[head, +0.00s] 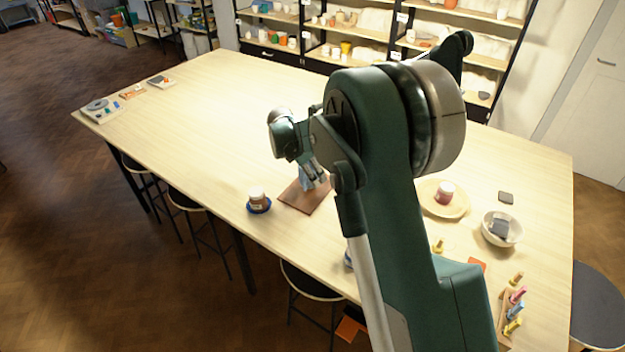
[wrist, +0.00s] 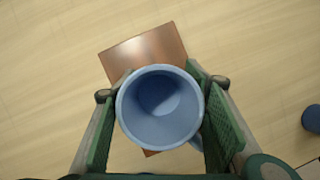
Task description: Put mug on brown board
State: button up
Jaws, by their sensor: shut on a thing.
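A light blue mug (wrist: 160,108) is between the fingers of my gripper (wrist: 160,115) in the wrist view, its open mouth facing the camera. My gripper is shut on it, with a green pad on each side. The brown board (wrist: 150,48) shows behind the mug in the wrist view, partly covered by it. In the head view the mug (head: 307,181) is at my gripper (head: 312,170), over the brown board (head: 300,200). The arm hides part of this area. I cannot tell whether the mug touches the board.
A jar (head: 257,197) on a blue saucer stands left of the board. Right of the arm are a plate (head: 432,203) with a reddish jar, a bowl (head: 489,236) holding a dark item, and several coloured pieces (head: 516,310). The table's far middle (head: 225,110) is clear.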

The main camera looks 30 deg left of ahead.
jog(key=shift+f, duration=1.35)
jog(key=shift+f, duration=0.1)
jog(key=o, duration=1)
jog(key=v, duration=1.2)
